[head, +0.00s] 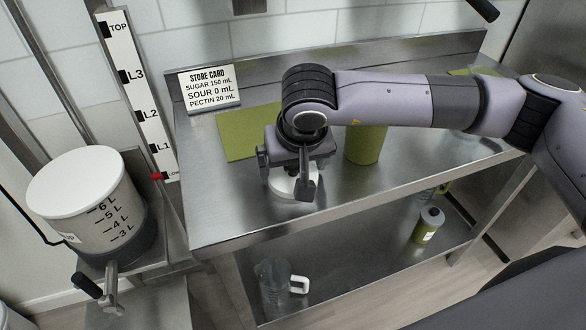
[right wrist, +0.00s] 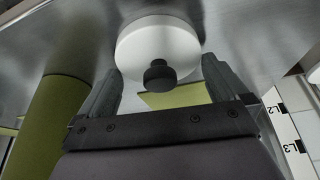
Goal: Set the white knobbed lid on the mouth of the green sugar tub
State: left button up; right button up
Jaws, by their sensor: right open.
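The white lid (head: 284,188) lies on the steel table, partly hidden under my right gripper (head: 287,176). In the right wrist view the lid (right wrist: 150,40) shows as a white disc with a black knob (right wrist: 159,77). My right gripper (right wrist: 160,88) is open, with one finger on each side of the knob; I cannot tell whether they touch it. The green sugar tub (head: 364,146) stands on the table to the right of the lid, its top hidden behind my right arm. The tub (right wrist: 55,115) also shows at the left of the right wrist view. My left gripper is out of view.
A green mat (head: 238,139) lies on the table behind the lid. A store card (head: 210,88) stands at the back left. A white graduated vessel (head: 85,195) stands at the left. A clear jug (head: 272,285) and a green-labelled bottle (head: 428,225) are on the lower shelf.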

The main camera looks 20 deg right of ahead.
jog(key=shift+c, duration=0.3)
jog(key=c, duration=0.5)
jog(key=shift+c, duration=0.2)
jog(key=shift+r, duration=0.1)
notch_tip(320, 180, up, 20)
jog(key=o, duration=0.4)
jog(key=c, duration=0.9)
